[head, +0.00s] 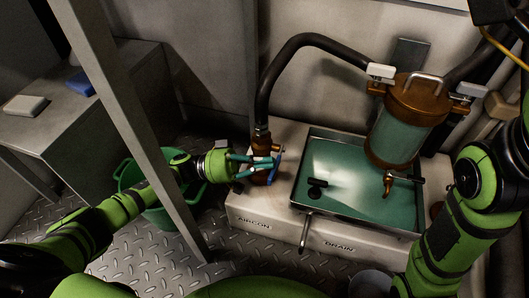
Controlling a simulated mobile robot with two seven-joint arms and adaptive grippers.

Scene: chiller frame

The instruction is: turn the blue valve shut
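The blue valve handle (275,167) shows in the head view on the brass valve body (262,145), at the left end of the pale chiller base. A black hose rises from the top of this valve. My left gripper (264,164) reaches in from the left, with its teal fingertips at the valve, just beside or against the blue handle. The fingers overlap the valve in the picture, so I cannot tell whether they grip it. My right arm stands at the right edge, and its gripper is outside the view.
A tray of green liquid (335,205) lies right of the valve, with a dark object in it. A brass-capped glass cylinder (400,125) stands behind. A drain lever (305,232) sticks out in front. A green bucket (160,212) stands left.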

